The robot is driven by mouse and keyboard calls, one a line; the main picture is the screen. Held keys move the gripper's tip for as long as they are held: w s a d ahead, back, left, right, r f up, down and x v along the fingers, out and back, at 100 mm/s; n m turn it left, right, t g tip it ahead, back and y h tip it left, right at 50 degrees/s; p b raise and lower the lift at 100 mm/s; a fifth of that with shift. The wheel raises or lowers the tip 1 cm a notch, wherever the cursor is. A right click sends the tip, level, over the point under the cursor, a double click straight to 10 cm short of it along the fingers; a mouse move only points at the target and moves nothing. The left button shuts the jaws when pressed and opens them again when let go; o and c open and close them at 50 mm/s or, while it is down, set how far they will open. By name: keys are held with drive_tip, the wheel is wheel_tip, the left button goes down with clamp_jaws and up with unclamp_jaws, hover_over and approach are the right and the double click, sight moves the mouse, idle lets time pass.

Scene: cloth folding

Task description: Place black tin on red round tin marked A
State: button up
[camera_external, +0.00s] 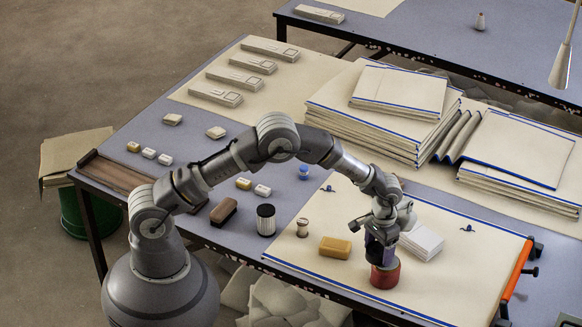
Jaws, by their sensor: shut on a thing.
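A red round tin (385,275) stands upright on the cream cloth at the front right of the table. Any letter on it is too small to read. My gripper (380,240) points down directly above it. It is shut on a dark, purplish-black tin (374,250), which is partly hidden by the fingers. The dark tin is in line over the red tin, and its lower edge is at or very near the red tin's top. I cannot tell whether they touch.
A yellow block (335,247), a small spool (303,228), a dark-topped ribbed jar (265,220) and a brown brush (223,212) lie to the left. White folded pads (422,242) sit close on the right. An orange-handled bar (517,270) edges the cloth. Cloth stacks (370,120) stand behind.

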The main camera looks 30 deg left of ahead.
sight(379, 250)
drive_tip(key=shift+r, duration=0.1)
drive_tip(key=o, duration=1.3)
wheel_tip(379, 250, up, 12)
drive_tip(key=p, duration=0.5)
drive_tip(key=shift+w, duration=0.1)
